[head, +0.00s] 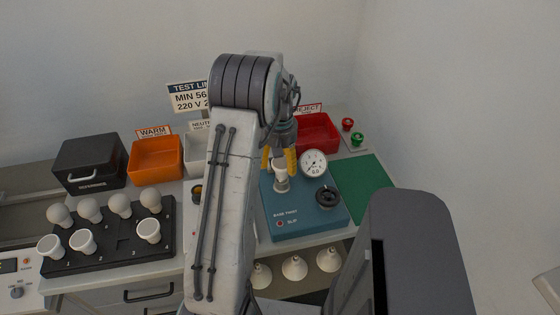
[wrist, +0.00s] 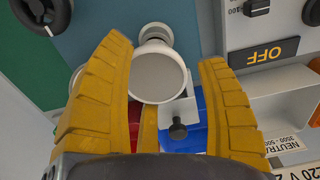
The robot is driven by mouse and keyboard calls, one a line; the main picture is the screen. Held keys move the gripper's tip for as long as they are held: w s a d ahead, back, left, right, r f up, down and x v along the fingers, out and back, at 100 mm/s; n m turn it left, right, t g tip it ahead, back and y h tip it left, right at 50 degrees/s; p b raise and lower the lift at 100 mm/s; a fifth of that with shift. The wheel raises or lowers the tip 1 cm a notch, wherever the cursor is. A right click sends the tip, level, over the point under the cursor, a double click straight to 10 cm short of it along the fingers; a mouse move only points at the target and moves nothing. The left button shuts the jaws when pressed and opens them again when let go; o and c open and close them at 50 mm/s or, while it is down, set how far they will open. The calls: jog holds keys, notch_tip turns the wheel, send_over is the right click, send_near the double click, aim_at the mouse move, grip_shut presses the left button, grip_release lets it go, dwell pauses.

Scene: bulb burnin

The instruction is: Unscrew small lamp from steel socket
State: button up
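The small lamp, white with a flat grey face, stands in the steel socket (head: 282,186) on the blue base-twist tester (head: 305,222). In the head view the lamp (head: 280,170) is partly covered by my gripper (head: 279,158), whose yellow fingers point down around it. In the wrist view the lamp (wrist: 158,77) lies between the fingertips of my gripper (wrist: 164,55). The left finger is very close to the lamp or overlaps its edge; contact cannot be told. A narrow gap shows at the right finger. The fingers are spread.
The tester carries a dial gauge (head: 313,163) and a black knob (head: 326,195). A red reject bin (head: 317,133) stands behind, an orange warm bin (head: 156,158) to the left. A black rack (head: 110,262) holds several lamps. A green mat (head: 362,190) lies clear at right.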

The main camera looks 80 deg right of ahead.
jog(key=shift+r, duration=0.1)
jog(key=c, duration=0.8)
jog(key=n, duration=0.6)
jog(key=shift+r, duration=0.1)
